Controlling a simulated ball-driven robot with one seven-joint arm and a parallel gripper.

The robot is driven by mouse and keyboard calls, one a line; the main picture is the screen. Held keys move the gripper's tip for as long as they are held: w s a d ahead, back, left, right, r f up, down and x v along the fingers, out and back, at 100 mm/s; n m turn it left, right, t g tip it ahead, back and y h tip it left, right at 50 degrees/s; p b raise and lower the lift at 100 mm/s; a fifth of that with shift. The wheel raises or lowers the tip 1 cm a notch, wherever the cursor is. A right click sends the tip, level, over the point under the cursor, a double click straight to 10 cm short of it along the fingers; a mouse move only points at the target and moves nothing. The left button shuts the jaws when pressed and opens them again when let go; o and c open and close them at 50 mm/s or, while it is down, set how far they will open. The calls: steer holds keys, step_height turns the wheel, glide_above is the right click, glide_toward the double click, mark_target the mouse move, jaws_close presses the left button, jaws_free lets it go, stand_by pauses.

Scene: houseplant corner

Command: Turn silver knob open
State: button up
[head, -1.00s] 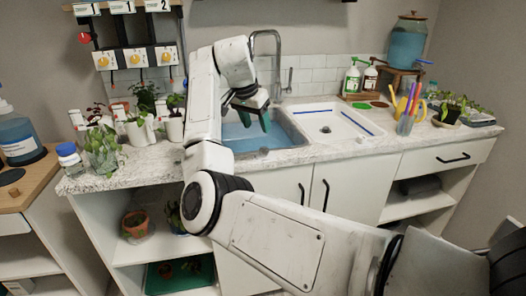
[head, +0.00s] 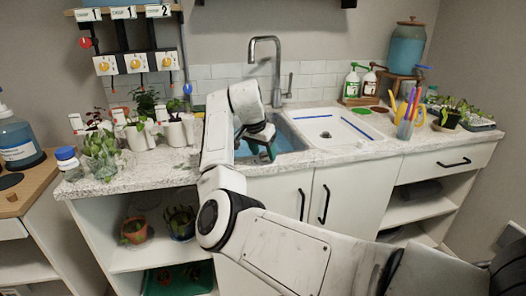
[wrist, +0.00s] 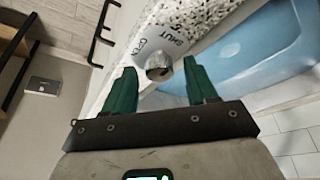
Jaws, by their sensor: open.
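The silver knob (wrist: 158,66) is a round metal cap on the pale counter front in the wrist view. The words OPEN and SHUT are printed beside it. My gripper (wrist: 160,70) is open, with its two green fingers apart to the left and right of the knob in that picture. I see no clear contact, and cannot tell the exact depth between fingertips and knob. In the head view my gripper (head: 262,147) hangs at the front edge of the sink basin (head: 288,138); the knob is not discernible there.
The speckled counter (head: 130,176) carries potted plants (head: 102,148) on the left. A grey faucet (head: 276,65) rises behind the sink. A white drain tray (head: 335,125) is right of the basin. Cabinet doors with black handles (head: 325,204) are below.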

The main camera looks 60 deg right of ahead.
steer(key=c, duration=1)
steer(key=shift+c, duration=0.2)
